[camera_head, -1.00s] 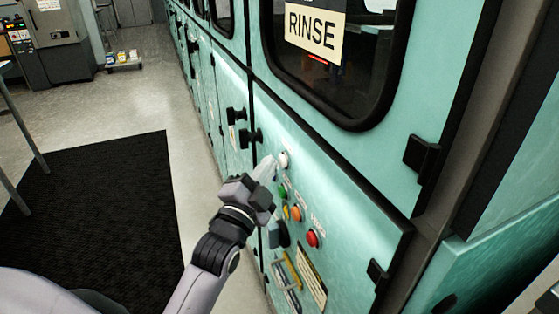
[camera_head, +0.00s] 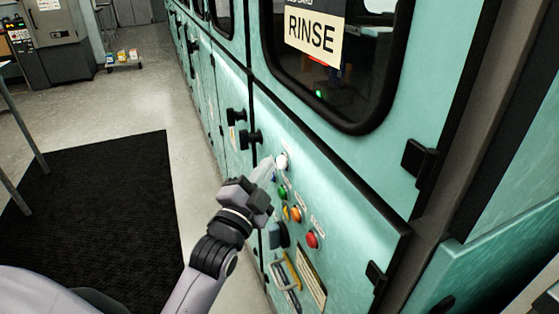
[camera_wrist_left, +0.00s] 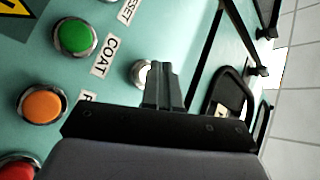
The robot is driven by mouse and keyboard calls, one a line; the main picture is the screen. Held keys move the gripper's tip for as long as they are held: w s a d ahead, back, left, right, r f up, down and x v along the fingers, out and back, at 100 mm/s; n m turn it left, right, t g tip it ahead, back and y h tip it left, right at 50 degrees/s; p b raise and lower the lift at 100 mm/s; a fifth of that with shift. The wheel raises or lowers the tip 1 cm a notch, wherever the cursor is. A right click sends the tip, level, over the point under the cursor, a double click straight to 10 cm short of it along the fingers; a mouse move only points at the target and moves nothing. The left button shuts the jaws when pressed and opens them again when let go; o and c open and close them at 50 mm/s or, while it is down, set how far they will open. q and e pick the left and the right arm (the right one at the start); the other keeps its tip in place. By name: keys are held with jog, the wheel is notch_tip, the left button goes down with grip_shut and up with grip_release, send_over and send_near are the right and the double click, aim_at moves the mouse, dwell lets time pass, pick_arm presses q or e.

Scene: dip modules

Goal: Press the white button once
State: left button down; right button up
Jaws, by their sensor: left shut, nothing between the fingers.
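The white button (camera_head: 282,160) sits on the teal cabinet panel (camera_head: 345,205), above a row of coloured buttons. My left gripper (camera_head: 269,167) is shut and empty, its fingertips right at the white button's left edge. In the wrist view the shut fingertips (camera_wrist_left: 160,70) overlap the white button (camera_wrist_left: 141,72), which is partly hidden behind them. I cannot tell whether they touch it or whether it is pushed in. My right gripper is not in view.
Green (camera_head: 283,193), orange (camera_head: 295,214) and red (camera_head: 312,239) buttons lie just below. A handle (camera_head: 290,270) and black latches (camera_head: 250,137) stick out of the cabinet. A window with a RINSE sign (camera_head: 311,36) is above. A black mat (camera_head: 90,220) covers the floor at left.

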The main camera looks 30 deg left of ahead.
pick_arm(q)
jog(key=shift+s+a, duration=0.2)
jog(key=shift+s, duration=0.1)
jog(key=s+a+p, duration=0.1)
jog(key=s+a, duration=0.2)
jog(key=shift+s+a+p, duration=0.15)
jog(key=shift+s+p, duration=0.15)
jog(key=shift+s, duration=0.1)
dwell(0.9)
jog(key=s+d+f+n+g+h+p, duration=0.1)
jog(key=s+d+f+n+g, duration=0.3)
jog(key=s+f, duration=0.4)
jog(key=s+d+f+n+g+h+p, duration=0.1)
jog(key=s+d+f+n+g, duration=0.3)
jog(key=f, duration=1.2)
jog(key=s+d+g+h, duration=0.1)
jog(key=s+d+g, duration=0.1)
jog(key=s, duration=0.2)
jog(key=shift+f+h, duration=0.3)
jog(key=shift+f, duration=0.1)
